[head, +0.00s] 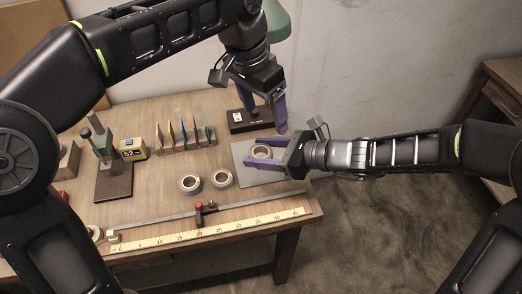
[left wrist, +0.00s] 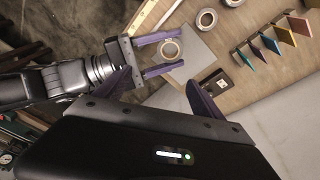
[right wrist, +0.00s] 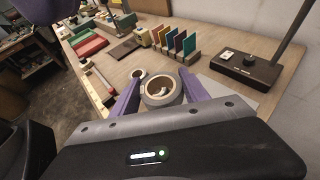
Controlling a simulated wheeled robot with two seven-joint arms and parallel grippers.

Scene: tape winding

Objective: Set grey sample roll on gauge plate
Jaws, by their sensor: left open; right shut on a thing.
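A grey-and-white tape roll (head: 261,156) is between the purple fingers of my right gripper (head: 249,150), which is shut on it. The right wrist view shows the roll (right wrist: 160,101) upright on its flat side, hole upward. It is over the flat grey plate (head: 245,178) at the table's right end; whether it touches the plate, I cannot tell. My left gripper (head: 281,115) is open and empty, higher up beyond the plate. In the left wrist view, the roll (left wrist: 170,41) and right gripper (left wrist: 178,49) show beyond the left fingers.
Two more rolls (head: 190,184) (head: 222,178) stand left of the plate. A ruler (head: 210,228) and a rail with a red slider run along the front edge. Coloured cards (head: 186,138) in a rack, a yellow box (head: 132,149) and a dark lamp base (head: 247,120) stand behind.

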